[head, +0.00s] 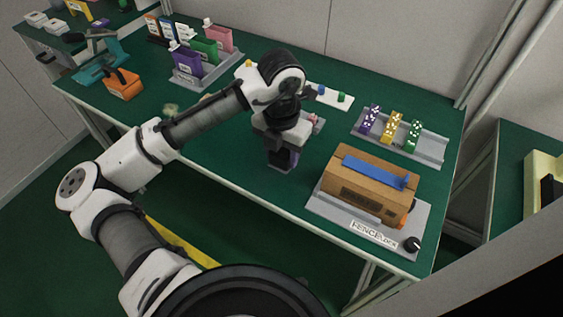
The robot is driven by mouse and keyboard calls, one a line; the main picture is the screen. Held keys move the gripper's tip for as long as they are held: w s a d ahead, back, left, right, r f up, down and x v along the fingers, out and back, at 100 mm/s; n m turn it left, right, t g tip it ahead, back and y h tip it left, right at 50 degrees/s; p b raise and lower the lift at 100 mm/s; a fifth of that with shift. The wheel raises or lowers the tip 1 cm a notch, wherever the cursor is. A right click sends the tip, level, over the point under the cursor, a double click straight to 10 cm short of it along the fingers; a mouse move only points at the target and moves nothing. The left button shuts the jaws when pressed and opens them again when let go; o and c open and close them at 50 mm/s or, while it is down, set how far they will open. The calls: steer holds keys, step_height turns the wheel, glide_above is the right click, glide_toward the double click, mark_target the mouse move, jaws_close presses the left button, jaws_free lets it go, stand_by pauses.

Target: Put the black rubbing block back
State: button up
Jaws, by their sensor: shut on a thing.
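My gripper (282,154) points down over the middle of the green bench. It is shut on a dark block, mostly hidden by the fingers; a dark purplish sliver (292,157) shows beside them. I cannot make out its exact shape or colour. A small grey piece (279,169) shows just below the fingers; I cannot tell whether it is part of the held thing or a base under it. No other black block shows clearly on the bench.
A brown box with a blue strip (365,178) sits on a labelled grey plate (330,210) with a black knob (412,244). Behind, a grey tray (432,155) holds purple, yellow and green spotted pieces. A pouch rack (215,72) and orange box (123,84) stand left.

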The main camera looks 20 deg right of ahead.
mark_target(281, 165)
steer(key=shift+f, duration=2.1)
steer(key=shift+f, duration=0.25)
steer(key=o, duration=0.9)
step_height(281, 165, up, 12)
steer(key=shift+r, duration=0.25)
